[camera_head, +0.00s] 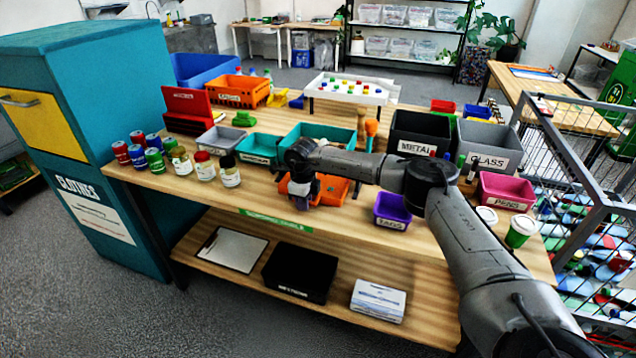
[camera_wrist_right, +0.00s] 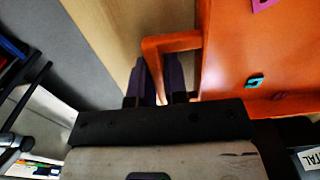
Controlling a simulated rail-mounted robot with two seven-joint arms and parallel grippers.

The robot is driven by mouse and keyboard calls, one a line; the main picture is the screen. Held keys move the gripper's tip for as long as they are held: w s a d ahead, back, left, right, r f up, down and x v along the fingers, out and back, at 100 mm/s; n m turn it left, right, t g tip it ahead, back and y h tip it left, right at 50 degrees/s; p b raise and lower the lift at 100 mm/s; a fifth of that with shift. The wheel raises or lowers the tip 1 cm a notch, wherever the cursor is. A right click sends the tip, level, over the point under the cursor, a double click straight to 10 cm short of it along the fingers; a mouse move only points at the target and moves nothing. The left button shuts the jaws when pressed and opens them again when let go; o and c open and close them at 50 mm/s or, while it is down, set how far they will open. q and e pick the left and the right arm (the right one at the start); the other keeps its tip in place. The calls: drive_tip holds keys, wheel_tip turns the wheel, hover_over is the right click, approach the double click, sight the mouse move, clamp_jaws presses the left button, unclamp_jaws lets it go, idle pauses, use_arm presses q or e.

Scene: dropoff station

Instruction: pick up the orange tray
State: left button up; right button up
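The orange tray (camera_head: 334,190) sits near the front edge of the workbench, partly hidden by my right gripper and forearm. In the right wrist view the orange tray (camera_wrist_right: 235,75) fills the right side, with a looped handle (camera_wrist_right: 172,43) on its left. My right gripper (camera_head: 301,200) points down at the tray's left end. In the wrist view its dark fingers (camera_wrist_right: 162,80) stand on either side of the handle's bar. I cannot tell whether they press on it. A teal piece (camera_wrist_right: 255,81) and a pink piece (camera_wrist_right: 262,4) lie in the tray. My left gripper is not in view.
A purple bin (camera_head: 392,211) stands just right of the tray, and a teal bin (camera_head: 258,149) to its left. Jars (camera_head: 230,172) and cans line the front left. Dark and grey bins (camera_head: 488,145) stand behind right. An orange crate (camera_head: 238,91) is at the back left.

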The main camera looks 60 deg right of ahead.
clamp_jaws()
drive_tip(key=shift+r, duration=0.1)
drive_tip(key=shift+r+p, duration=0.75)
drive_tip(key=shift+r, duration=0.9)
drive_tip(key=shift+a+r, duration=0.1)
drive_tip(key=shift+a, duration=0.1)
drive_tip(key=s+a+p, duration=0.2)
drive_tip(key=a+p, duration=0.1)
drive_tip(key=a, duration=1.4)
drive_tip(key=shift+s+a, duration=0.2)
drive_tip(key=shift+s, duration=0.2)
